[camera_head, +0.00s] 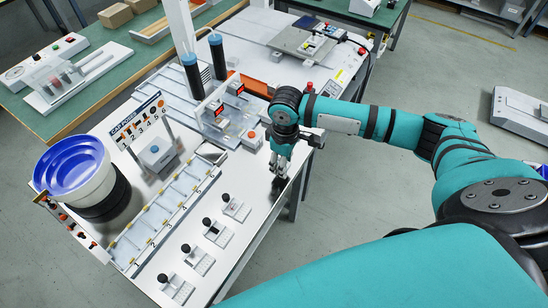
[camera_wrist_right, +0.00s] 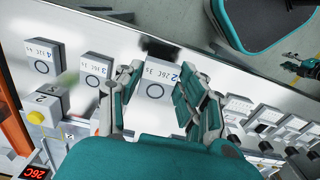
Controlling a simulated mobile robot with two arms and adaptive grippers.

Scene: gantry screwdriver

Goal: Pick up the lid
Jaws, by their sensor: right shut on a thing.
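My right gripper (camera_head: 280,170) points down over the front right edge of the white workbench in the head view. In the right wrist view my right gripper (camera_wrist_right: 162,100) has its two teal-padded fingers on either side of a grey block (camera_wrist_right: 156,80) with a printed label and a round mark, and it is shut on this block. I cannot tell whether this block is the lid or whether it is clear of the bench. Two similar labelled blocks, one (camera_wrist_right: 96,68) near the fingers and one (camera_wrist_right: 42,58) farther left, stand beside it.
The white workbench (camera_head: 255,195) holds a blue bowl feeder (camera_head: 75,165), a sign stand (camera_head: 137,118), two dark cylinders (camera_head: 191,75) and several small black-knobbed fixtures (camera_head: 204,260). A red-digit display (camera_wrist_right: 35,172) is low left in the wrist view.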

